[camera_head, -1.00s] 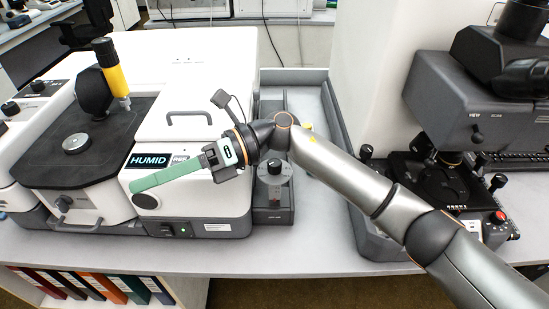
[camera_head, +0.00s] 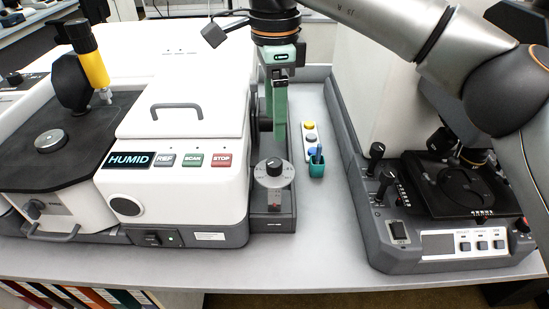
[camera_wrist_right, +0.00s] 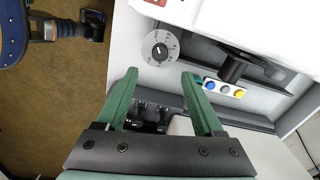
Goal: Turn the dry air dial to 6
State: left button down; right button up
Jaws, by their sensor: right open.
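My right gripper (camera_head: 275,148) points down with green fingers just above and behind the dial in the head view. In the right wrist view its fingers (camera_wrist_right: 160,76) are spread and empty, with the dial beyond the tips and not between them. My left gripper is not in view.
The white instrument (camera_head: 185,125) with the HUMID display (camera_head: 128,160) stands left of the dial. A teal cup (camera_head: 317,166) and a strip of coloured buttons (camera_head: 310,138) lie to the right. A microscope (camera_head: 450,185) stands farther right. Bare bench lies in front.

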aim_at(275, 162)
notch_tip(275, 162, down, 10)
jog(key=shift+f+b, duration=0.1)
jog(key=shift+b, duration=0.3)
grip_shut()
dwell(0.4)
